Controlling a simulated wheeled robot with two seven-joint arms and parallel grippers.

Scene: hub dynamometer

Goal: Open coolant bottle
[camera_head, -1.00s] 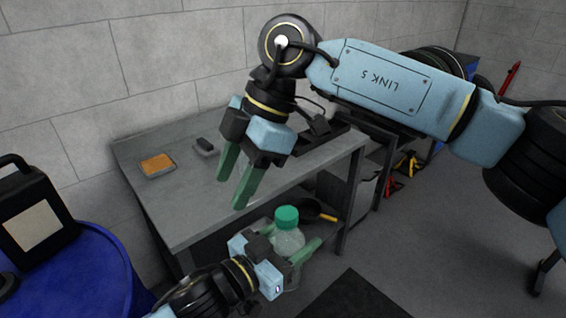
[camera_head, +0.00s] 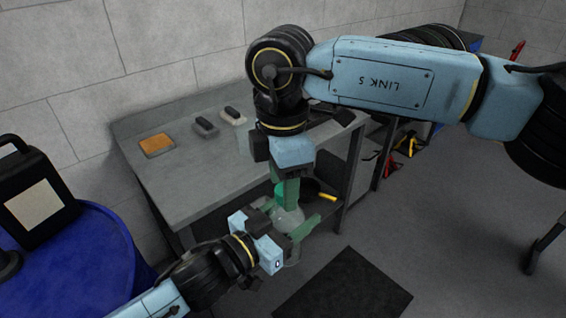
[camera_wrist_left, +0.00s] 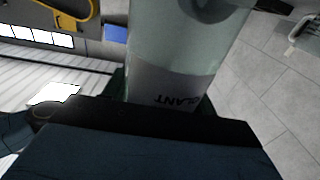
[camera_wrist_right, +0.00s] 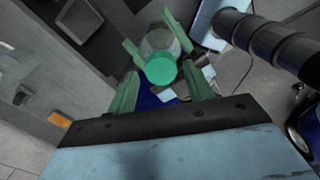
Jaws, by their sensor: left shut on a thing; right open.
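The coolant bottle (camera_head: 288,218) is a translucent bottle with a green cap (camera_head: 280,192). It stands in front of the workbench in the head view, held by my left gripper (camera_head: 289,232). The left wrist view shows the bottle body (camera_wrist_left: 183,45) close up, with part of a label reading "OLANT". My right gripper (camera_head: 287,196) is open and points down at the cap from above, partly hiding it. In the right wrist view the cap (camera_wrist_right: 161,70) lies between and beyond the open green fingers (camera_wrist_right: 163,92); I cannot tell that they touch it.
The grey workbench (camera_head: 190,185) stands behind, with an orange-topped tray (camera_head: 157,144) and small dark-topped items (camera_head: 205,126). A blue drum (camera_head: 85,255) carrying a black jug (camera_head: 35,195) is at left. A dark mat (camera_head: 345,285) lies on open floor.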

